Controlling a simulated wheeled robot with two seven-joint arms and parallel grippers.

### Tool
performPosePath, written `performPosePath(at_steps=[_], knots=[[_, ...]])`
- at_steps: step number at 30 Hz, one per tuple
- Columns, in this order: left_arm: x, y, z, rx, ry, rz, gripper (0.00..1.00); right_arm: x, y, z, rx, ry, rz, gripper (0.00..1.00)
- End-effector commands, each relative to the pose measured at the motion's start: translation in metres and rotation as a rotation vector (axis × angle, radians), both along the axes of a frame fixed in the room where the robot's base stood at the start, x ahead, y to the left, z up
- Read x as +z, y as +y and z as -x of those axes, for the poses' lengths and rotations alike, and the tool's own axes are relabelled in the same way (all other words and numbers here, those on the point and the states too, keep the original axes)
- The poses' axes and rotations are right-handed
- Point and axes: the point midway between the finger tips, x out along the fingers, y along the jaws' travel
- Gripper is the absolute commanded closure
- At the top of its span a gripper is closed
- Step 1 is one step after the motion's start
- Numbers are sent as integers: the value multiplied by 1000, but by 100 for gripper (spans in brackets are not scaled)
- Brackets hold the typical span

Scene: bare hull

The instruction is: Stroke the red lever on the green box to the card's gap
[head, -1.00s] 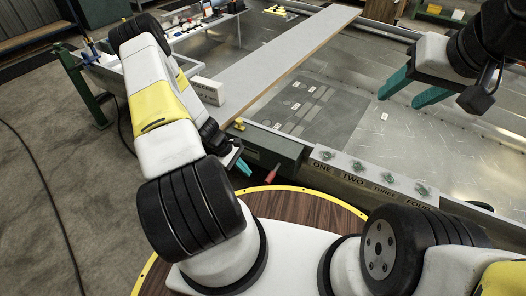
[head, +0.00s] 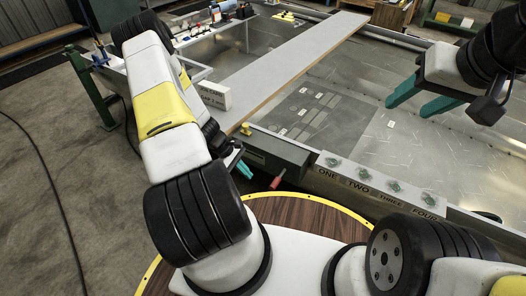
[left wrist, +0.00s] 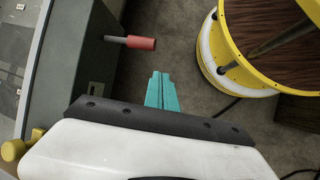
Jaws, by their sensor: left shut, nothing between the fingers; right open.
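The green box (head: 280,150) sits at the near edge of the large metal-floored frame. Its red lever (head: 277,181) sticks out from its near side. The red lever also shows in the left wrist view (left wrist: 140,42), on a thin rod from the box (left wrist: 85,60). My left gripper (head: 245,169) is shut and empty, left of the lever. In the left wrist view its teal fingers (left wrist: 161,88) are beside the box, apart from the lever. A white card (head: 213,94) with small unreadable print stands behind my left arm; I cannot make out its gap. My right gripper (head: 420,100) is open above the metal floor.
A yellow knob (head: 246,129) is at the box's left end. A rail labelled ONE to FOUR (head: 375,190) runs right of the box. A long grey plank (head: 285,60) crosses the frame.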

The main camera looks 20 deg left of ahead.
Motion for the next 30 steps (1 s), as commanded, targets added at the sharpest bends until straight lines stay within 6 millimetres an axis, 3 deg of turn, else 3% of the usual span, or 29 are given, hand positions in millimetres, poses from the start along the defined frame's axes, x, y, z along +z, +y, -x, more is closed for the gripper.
performPosePath(at_steps=[5,16,21,30], knots=[[5,-3,-8,-3,6,5,100,0,0,0,0,0,0,48],[57,-20,-59,-15,157,-16,100,0,0,0,0,0,0,48],[69,-19,-68,-6,212,-56,100,0,0,0,0,0,0,48],[71,-19,-69,0,225,-65,100,0,0,0,0,0,0,48]])
